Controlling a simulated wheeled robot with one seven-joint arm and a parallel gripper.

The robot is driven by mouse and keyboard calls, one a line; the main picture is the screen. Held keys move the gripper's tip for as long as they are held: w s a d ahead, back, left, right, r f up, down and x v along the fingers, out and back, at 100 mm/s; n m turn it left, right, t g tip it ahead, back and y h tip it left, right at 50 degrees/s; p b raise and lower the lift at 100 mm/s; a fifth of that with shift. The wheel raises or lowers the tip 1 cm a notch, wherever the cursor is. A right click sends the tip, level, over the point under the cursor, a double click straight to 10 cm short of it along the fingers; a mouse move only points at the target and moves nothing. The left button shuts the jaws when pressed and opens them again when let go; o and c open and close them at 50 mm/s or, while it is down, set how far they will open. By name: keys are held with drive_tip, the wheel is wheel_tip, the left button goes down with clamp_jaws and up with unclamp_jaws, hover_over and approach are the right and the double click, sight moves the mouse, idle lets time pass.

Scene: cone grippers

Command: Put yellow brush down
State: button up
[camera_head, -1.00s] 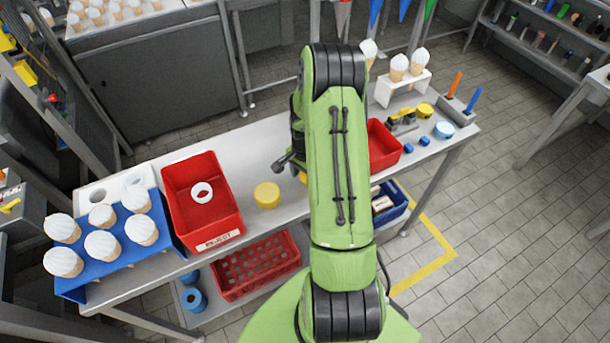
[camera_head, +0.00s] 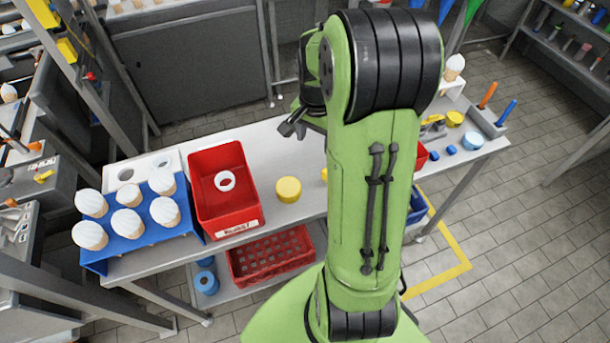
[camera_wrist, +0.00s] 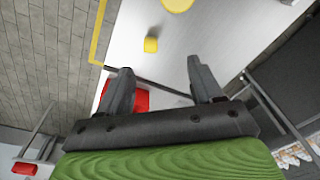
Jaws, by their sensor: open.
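My gripper (camera_wrist: 157,82) is open in the wrist view, and nothing is between its fingers. In the head view its dark fingers (camera_head: 291,129) show left of my arm, over the far part of the table. A small yellow piece (camera_wrist: 151,45) lies on the white table top ahead of the fingers, apart from them. In the head view only a sliver of it (camera_head: 324,175) shows beside my arm. I cannot tell whether it is the yellow brush. A larger yellow round block (camera_head: 289,189) stands to its left, and its edge also shows in the wrist view (camera_wrist: 177,4).
A red bin (camera_head: 243,205) holding a white ring and a blue rack (camera_head: 125,252) of white-topped cones stand at left. Yellow, blue and orange items stand at right, including a yellow round block (camera_head: 455,118). My arm hides the table's middle.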

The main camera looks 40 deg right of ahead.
drive_tip(key=s+a+r+n+t, duration=0.2)
drive_tip(key=s+a+r+n, duration=0.25)
drive_tip(key=a+r, duration=0.4)
drive_tip(key=s+a+r+n+t, duration=0.2)
drive_tip(key=s+a+r+n, duration=0.1)
drive_tip(key=s+a+n, duration=0.6)
drive_tip(key=shift+s+a+r+t+y, duration=0.2)
drive_tip(key=shift+s+a+t+y, duration=0.15)
drive_tip(key=shift+s, duration=0.75)
